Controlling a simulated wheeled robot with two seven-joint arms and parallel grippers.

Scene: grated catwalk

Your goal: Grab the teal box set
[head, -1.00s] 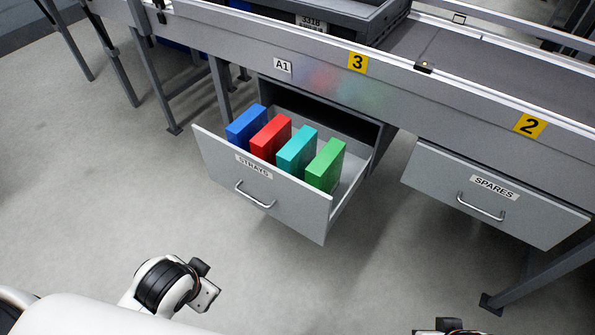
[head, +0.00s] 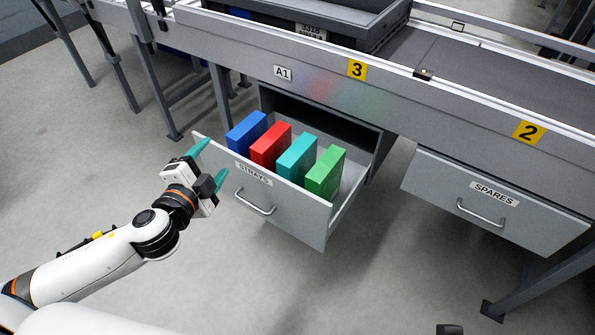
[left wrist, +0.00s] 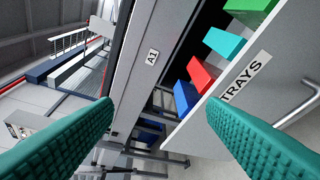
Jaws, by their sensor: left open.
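The teal box set (head: 297,158) stands upright in the open drawer labelled STRAYS (head: 212,154), between a red box (head: 271,145) and a green box (head: 325,172). It also shows in the left wrist view (left wrist: 224,43), near the top. My left gripper (head: 210,164) is open and empty, with teal fingertips, in front of the drawer's left end and to the left of the boxes. Its fingers (left wrist: 158,125) fill both lower sides of the left wrist view. A small dark part at the bottom edge of the head view is too little to show my right gripper.
A blue box (head: 247,131) stands at the drawer's left end. The drawer front has a handle (head: 255,204). A shut SPARES drawer (head: 495,205) is to the right. The conveyor (head: 480,75) runs above, with a grey tray (head: 340,30) on it. The floor in front is clear.

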